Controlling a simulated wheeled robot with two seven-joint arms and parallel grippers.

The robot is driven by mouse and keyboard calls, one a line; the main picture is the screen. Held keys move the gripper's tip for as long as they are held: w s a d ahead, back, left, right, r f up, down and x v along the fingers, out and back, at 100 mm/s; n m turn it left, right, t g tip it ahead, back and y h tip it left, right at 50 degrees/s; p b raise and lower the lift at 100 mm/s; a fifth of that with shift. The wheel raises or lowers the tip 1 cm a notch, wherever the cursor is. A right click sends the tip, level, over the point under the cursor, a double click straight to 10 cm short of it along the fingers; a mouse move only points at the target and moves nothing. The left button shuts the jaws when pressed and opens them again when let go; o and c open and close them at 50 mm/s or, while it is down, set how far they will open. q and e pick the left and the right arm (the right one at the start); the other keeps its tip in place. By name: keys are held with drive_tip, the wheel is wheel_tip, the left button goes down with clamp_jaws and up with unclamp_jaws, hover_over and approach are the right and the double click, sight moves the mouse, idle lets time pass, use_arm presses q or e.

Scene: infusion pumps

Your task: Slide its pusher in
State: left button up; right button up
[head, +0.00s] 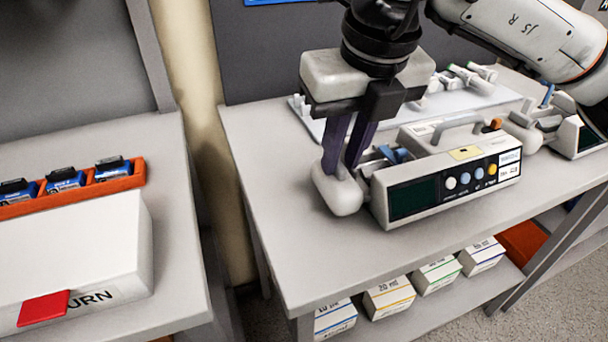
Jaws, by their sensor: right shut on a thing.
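A syringe pump (412,196) with a dark screen, several round buttons and a grey top handle stands near the front of the table. Its white pusher block (337,190) sticks out at the pump's left end, with a gap between block and body. My right gripper (345,168) comes down from above, its dark purple fingers close together and shut on the upper part of the pusher. The fingers hide part of the pusher. A blue part (394,154) shows just right of the fingers. My left gripper is not in view.
A white tray (312,122) with syringes lies behind the pump. A second pump (583,135) stands at the right. Boxes (390,297) sit on the lower shelf. A left table holds an orange rack (137,174) and a white return box (75,245).

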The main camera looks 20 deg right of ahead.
drive_tip(key=shift+s+d+f, duration=0.2)
drive_tip(key=shift+d+f, duration=0.3)
idle(0.6)
drive_tip(key=o, duration=0.4)
drive_tip(key=shift+w+r+p, duration=0.1)
drive_tip(key=shift+r+p, duration=0.2)
drive_tip(key=shift+r, duration=0.35)
wheel_tip(320, 180, up, 6)
drive_tip(key=p, duration=0.3)
drive_tip(key=shift+w+r+p, duration=0.1)
drive_tip(key=shift+w+p, duration=0.05)
drive_tip(key=shift+p, duration=0.15)
